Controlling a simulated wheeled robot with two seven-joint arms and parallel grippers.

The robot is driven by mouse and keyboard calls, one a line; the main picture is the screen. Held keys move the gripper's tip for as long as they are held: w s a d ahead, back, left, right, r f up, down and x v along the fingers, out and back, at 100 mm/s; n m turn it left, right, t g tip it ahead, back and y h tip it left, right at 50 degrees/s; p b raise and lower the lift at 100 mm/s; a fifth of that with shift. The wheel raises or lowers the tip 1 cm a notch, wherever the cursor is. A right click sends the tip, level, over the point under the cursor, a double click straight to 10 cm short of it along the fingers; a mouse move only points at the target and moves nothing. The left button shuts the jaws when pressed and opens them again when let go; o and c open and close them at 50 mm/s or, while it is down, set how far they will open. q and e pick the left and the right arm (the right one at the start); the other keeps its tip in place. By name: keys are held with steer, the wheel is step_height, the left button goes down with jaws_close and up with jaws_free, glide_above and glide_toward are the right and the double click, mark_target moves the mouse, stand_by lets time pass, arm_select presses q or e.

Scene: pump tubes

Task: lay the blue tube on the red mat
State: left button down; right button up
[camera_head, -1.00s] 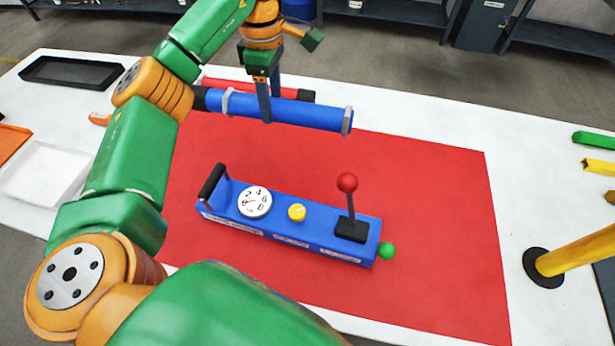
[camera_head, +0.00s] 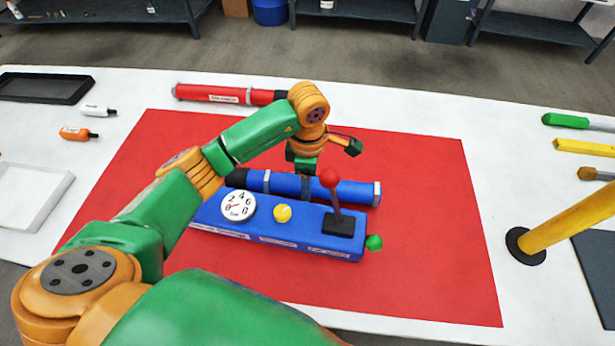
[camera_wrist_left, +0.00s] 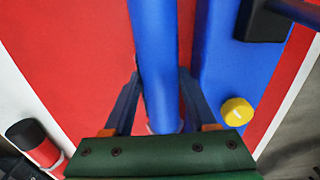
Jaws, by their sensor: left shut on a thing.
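The blue tube (camera_head: 352,191) lies lengthwise just behind the blue pump block, over the red mat (camera_head: 425,265). My left gripper (camera_head: 307,188) is shut on the tube near its middle, coming from above. In the left wrist view the tube (camera_wrist_left: 155,45) runs between the two fingers (camera_wrist_left: 158,105), with the red mat (camera_wrist_left: 75,45) beneath. The tube looks low and roughly level; I cannot tell whether it touches the mat. Part of it is hidden behind the arm and the lever. My right gripper is not in view.
The blue pump block (camera_head: 290,238) with gauge, yellow knob and red-balled lever (camera_head: 330,178) stands close in front of the tube. A red tube (camera_head: 225,95) lies behind the mat. A yellow post (camera_head: 565,228) stands at right. The mat's right side is clear.

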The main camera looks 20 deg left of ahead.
arm_select(q)
steer(key=shift+f, duration=0.35)
steer(key=shift+f, duration=0.1)
steer(key=shift+c, duration=2.4)
jaws_free()
step_height(320, 180, up, 12)
